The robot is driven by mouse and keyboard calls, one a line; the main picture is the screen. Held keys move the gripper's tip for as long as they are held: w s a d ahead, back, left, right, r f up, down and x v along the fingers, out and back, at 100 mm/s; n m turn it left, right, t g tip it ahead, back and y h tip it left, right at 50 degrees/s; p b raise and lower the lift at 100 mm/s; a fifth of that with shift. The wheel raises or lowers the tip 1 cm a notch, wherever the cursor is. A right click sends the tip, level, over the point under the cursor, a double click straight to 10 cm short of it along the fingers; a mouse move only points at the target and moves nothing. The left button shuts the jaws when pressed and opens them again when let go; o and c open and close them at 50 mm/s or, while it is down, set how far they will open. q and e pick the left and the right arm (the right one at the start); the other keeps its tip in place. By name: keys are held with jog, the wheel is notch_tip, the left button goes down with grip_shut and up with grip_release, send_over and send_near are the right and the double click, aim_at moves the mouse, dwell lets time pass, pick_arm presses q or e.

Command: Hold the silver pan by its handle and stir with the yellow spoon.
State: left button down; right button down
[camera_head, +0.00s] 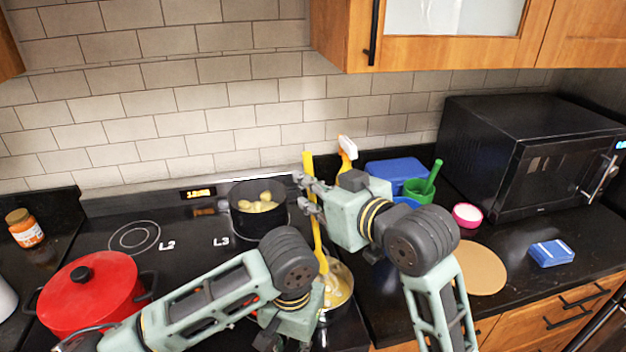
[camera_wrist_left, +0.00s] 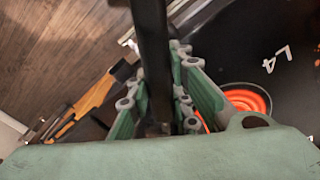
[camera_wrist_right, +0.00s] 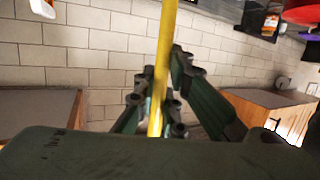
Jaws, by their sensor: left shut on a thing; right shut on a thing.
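The silver pan (camera_head: 345,272) sits at the front right of the cooktop with pale yellowish food inside, partly hidden behind my left arm. My left gripper (camera_wrist_left: 158,100) is shut on the pan's dark handle (camera_wrist_left: 150,40). In the head view its fingers are hidden at the bottom edge. The yellow spoon (camera_head: 314,205) stands nearly upright, its lower end in the pan. My right gripper (camera_head: 310,193) is shut on the spoon's upper shaft, which also shows in the right wrist view (camera_wrist_right: 163,65).
A red lidded pot (camera_head: 85,295) stands at front left, a black pot (camera_head: 257,212) with yellowish pieces behind the pan. A glowing orange burner (camera_wrist_left: 250,98) shows near the handle. Right of the pan are a green cup (camera_head: 417,190), a round tan board (camera_head: 470,268) and a microwave (camera_head: 525,160).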

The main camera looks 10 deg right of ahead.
aim_at(316, 231)
jog(key=shift+f, duration=4.5)
jog(key=shift+a, duration=0.1)
